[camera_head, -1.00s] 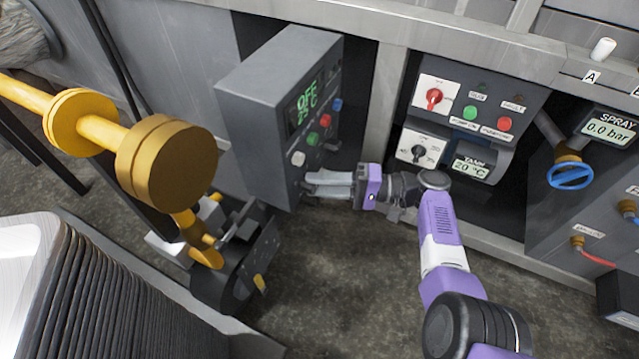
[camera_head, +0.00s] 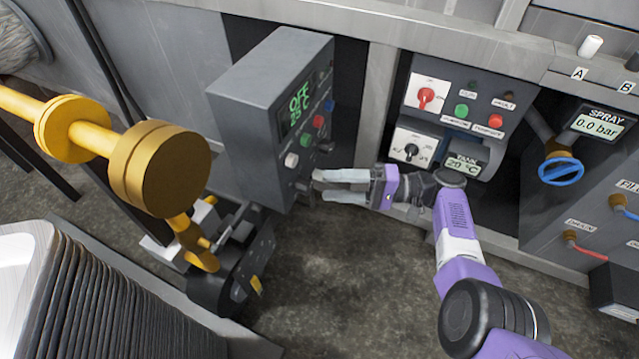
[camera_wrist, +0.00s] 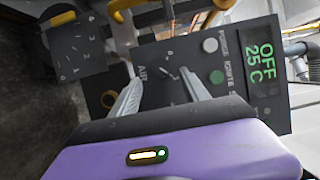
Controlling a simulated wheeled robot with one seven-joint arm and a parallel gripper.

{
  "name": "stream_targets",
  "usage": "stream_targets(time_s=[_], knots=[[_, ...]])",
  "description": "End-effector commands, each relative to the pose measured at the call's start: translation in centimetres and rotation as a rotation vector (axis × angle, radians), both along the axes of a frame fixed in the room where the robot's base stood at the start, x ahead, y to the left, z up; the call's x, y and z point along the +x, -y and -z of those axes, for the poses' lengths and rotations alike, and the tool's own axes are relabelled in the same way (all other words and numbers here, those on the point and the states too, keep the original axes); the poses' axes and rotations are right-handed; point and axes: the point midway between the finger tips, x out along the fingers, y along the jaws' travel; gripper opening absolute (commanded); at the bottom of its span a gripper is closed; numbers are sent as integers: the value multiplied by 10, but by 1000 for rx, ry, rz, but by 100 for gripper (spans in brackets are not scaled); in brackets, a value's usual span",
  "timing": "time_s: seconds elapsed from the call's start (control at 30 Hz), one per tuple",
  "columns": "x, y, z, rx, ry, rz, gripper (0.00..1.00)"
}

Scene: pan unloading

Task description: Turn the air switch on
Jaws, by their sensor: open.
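The grey control box (camera_head: 265,120) shows "OFF 25 C" in green on its display (camera_head: 300,103). In the wrist view its panel (camera_wrist: 190,55) faces me, with a small switch (camera_wrist: 170,73) beside the label "AIR". A dark knob (camera_head: 303,186) low on the box shows in the head view. My gripper (camera_head: 320,185) is open, with both fingers pointing at the lower part of the panel. In the wrist view my gripper (camera_wrist: 162,80) has the AIR switch between its spread fingers. Whether a finger touches the panel I cannot tell. The switch's exact setting is too small to read.
White (camera_head: 291,160), green (camera_head: 306,140) and red (camera_head: 318,121) buttons are close above the knob. A tank panel (camera_head: 460,110) stands right of my gripper. Yellow pipework (camera_head: 160,170) and a black valve body (camera_head: 230,270) are left. The floor below is clear.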

Motion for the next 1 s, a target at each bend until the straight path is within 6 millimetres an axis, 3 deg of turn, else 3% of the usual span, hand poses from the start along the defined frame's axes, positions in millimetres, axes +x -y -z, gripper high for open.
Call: stream_targets(time_s=[0.1, 0.27, 0.83, 1.0], knots=[[1, 17, 1, 0, -1, 2, 54], [1, 28, 1, 0, -1, 1, 54], [1, 29, 1, 0, -5, 1, 54], [22, 30, 12, -54, -24, 85, 54]])
